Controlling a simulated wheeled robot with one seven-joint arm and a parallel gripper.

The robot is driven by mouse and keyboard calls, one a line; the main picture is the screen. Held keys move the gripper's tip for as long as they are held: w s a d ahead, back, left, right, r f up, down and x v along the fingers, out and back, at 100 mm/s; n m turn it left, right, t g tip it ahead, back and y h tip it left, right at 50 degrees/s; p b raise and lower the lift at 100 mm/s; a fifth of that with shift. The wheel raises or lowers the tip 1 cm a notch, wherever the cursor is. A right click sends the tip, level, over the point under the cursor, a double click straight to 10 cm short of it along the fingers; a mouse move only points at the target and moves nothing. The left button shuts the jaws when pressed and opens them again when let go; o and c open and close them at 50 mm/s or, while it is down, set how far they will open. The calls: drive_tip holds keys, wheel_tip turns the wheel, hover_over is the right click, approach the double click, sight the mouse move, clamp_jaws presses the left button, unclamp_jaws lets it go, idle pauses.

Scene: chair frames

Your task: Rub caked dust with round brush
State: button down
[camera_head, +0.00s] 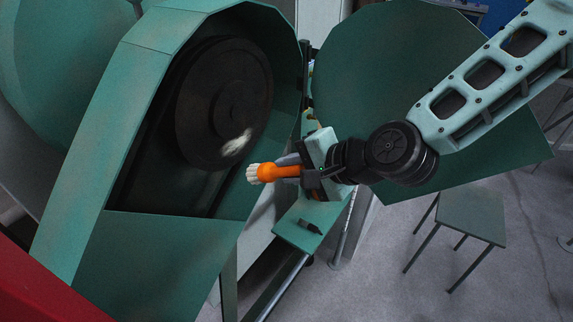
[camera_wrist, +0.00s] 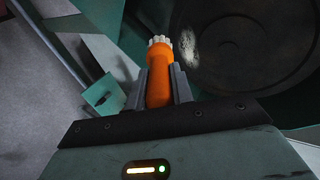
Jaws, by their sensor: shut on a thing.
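An orange round brush (camera_head: 278,172) with pale bristles is held in my gripper (camera_head: 302,174), bristle end pointing left toward the open machine housing. My gripper is shut on its orange handle, which also shows between the two fingers in the wrist view (camera_wrist: 159,82). A pale patch of caked dust (camera_head: 238,143) lies on the lower right of the dark round wheel (camera_head: 222,100) inside the housing. The dust also shows in the wrist view (camera_wrist: 188,47), to the right of the bristles. In the head view the bristles appear apart from the dust, below and right of it.
The green housing (camera_head: 150,255) has a raised rim around the wheel. An open green round door (camera_head: 390,75) stands behind my arm. A narrow green ledge (camera_head: 300,232) with a small dark object (camera_head: 311,227) lies below my gripper. A green stool (camera_head: 470,216) stands on the grey floor at right.

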sight(256, 164)
idle(0.4)
drive_tip(key=shift+w+a, duration=0.7)
drive_tip(key=shift+a, duration=0.5)
drive_tip(key=shift+w+a, duration=0.75)
drive_tip(key=shift+a, duration=0.5)
drive_tip(key=shift+w+a, duration=0.7)
drive_tip(key=shift+a, duration=0.5)
drive_tip(key=shift+w+a, duration=0.15)
drive_tip(key=shift+a, duration=0.1)
drive_tip(key=shift+w, duration=0.1)
drive_tip(key=shift+w+d, duration=0.6)
drive_tip(key=shift+w, duration=0.25)
drive_tip(key=shift+w, duration=0.1)
drive_tip(key=shift+w+d, duration=0.55)
drive_tip(key=shift+w, duration=0.35)
drive_tip(key=shift+w+d, duration=0.3)
drive_tip(key=shift+w, duration=0.2)
drive_tip(key=shift+w+d, duration=0.3)
drive_tip(key=shift+w, duration=0.2)
